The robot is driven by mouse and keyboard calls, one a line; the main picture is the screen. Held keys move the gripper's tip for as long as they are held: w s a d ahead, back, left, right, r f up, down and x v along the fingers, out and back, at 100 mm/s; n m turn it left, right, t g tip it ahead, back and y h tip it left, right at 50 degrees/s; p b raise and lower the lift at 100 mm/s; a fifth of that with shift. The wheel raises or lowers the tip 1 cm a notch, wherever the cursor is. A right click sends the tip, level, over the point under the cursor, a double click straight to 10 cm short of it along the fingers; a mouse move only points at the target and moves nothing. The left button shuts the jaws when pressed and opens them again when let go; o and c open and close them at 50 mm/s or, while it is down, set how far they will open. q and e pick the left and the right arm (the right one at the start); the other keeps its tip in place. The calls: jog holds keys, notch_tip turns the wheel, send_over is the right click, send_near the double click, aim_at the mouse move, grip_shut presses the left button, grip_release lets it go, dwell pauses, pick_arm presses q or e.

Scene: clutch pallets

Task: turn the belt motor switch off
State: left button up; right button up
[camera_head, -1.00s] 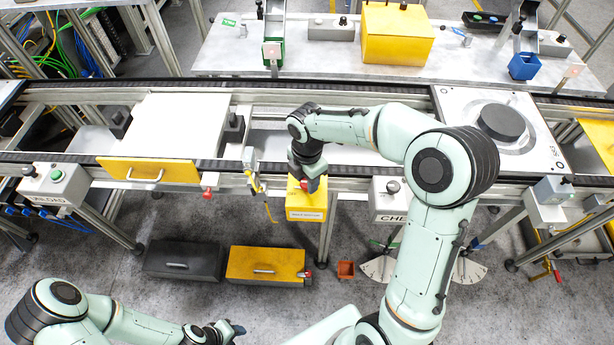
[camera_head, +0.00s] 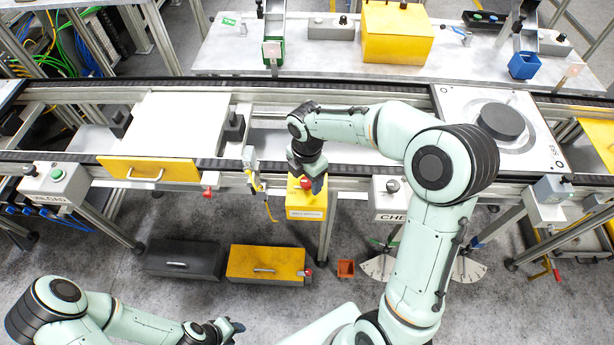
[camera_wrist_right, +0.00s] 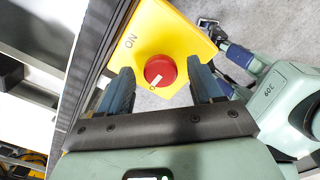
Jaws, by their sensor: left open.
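The belt motor switch is a yellow box (camera_head: 306,211) with a red knob, on the near side of the conveyor. In the right wrist view the red knob (camera_wrist_right: 160,70) sits on the yellow face (camera_wrist_right: 170,30), with the word ON at its upper left. A white mark on the knob points to the lower left, away from ON; lettering there is mostly hidden. My right gripper (camera_wrist_right: 160,88) is open, its blue fingers on either side of the knob with gaps visible. My left gripper (camera_head: 228,328) is open and empty, low over the floor.
The conveyor (camera_head: 350,88) runs across behind the switch. A white CHECK box (camera_head: 391,205) is to its right. A hanging cable device (camera_head: 252,170) is to its left. Yellow (camera_head: 265,264) and black (camera_head: 190,262) cases lie on the floor below.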

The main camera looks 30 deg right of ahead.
aim_at(307, 181)
pick_arm(q)
jog(key=shift+w+r+p, duration=0.35)
jog(key=shift+w+r, duration=0.15)
jog(key=shift+w, duration=0.1)
pick_arm(e)
notch_tip(307, 181, up, 13)
jog(key=shift+r, duration=0.2)
